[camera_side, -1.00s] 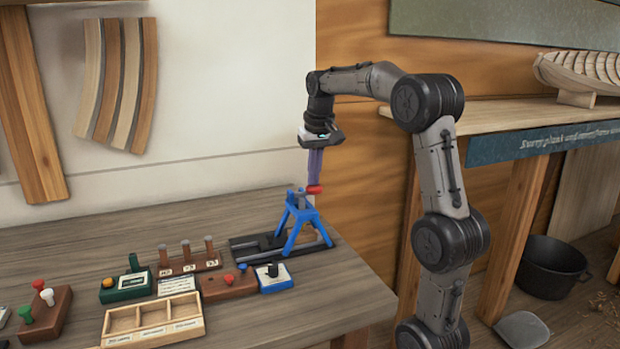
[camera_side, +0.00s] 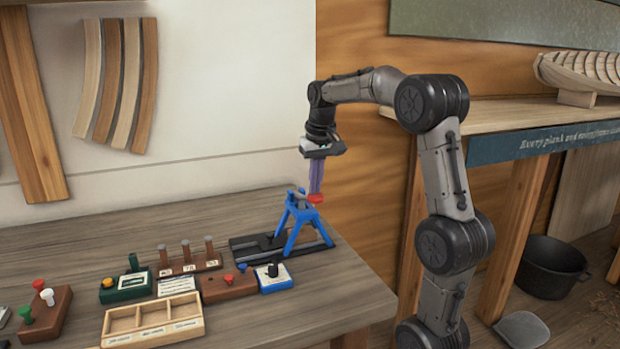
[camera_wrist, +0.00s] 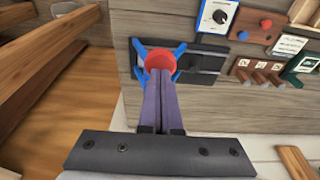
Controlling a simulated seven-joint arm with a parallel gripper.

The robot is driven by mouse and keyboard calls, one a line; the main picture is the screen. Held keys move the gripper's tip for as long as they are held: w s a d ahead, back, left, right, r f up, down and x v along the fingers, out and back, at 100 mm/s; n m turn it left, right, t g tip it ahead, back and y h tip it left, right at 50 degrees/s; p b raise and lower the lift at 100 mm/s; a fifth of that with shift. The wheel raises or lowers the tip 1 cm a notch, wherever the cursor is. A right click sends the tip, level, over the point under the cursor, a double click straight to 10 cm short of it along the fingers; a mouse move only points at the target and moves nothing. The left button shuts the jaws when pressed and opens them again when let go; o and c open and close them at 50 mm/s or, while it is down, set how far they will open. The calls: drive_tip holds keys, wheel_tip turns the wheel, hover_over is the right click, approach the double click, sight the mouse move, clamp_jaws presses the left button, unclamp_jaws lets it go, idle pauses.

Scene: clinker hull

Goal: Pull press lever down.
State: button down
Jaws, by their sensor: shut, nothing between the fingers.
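The press has a blue frame (camera_side: 297,222) on a dark base (camera_side: 262,246) near the table's right end. Its lever ends in a red knob (camera_side: 316,198), which sits at the top right of the frame. My gripper (camera_side: 316,192) points down with its purple fingers together, their tips at the red knob. In the wrist view the shut fingers (camera_wrist: 162,80) reach the red knob (camera_wrist: 160,62) and cover part of it. Whether they touch it I cannot tell for sure. The lever's arm is mostly hidden there.
On the table (camera_side: 350,295), left of the press, stand a blue dial box (camera_side: 274,278), a brown block with knobs (camera_side: 229,285), a row of pegs (camera_side: 187,258), a green box (camera_side: 126,287) and a wooden tray (camera_side: 153,338). A shelf with a hull model (camera_side: 585,72) is at right.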

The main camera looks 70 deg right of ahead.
sight(317, 204)
drive_tip(key=shift+f, duration=0.15)
drive_tip(key=shift+s+a+f, duration=0.15)
drive_tip(key=shift+f, duration=0.35)
drive_tip(key=shift+s+a+f, duration=0.1)
drive_tip(key=shift+f, duration=0.6)
drive_tip(key=shift+s+f, duration=0.1)
drive_tip(key=shift+f, duration=0.85)
drive_tip(key=shift+a+f, duration=0.1)
drive_tip(key=shift+f, duration=0.95)
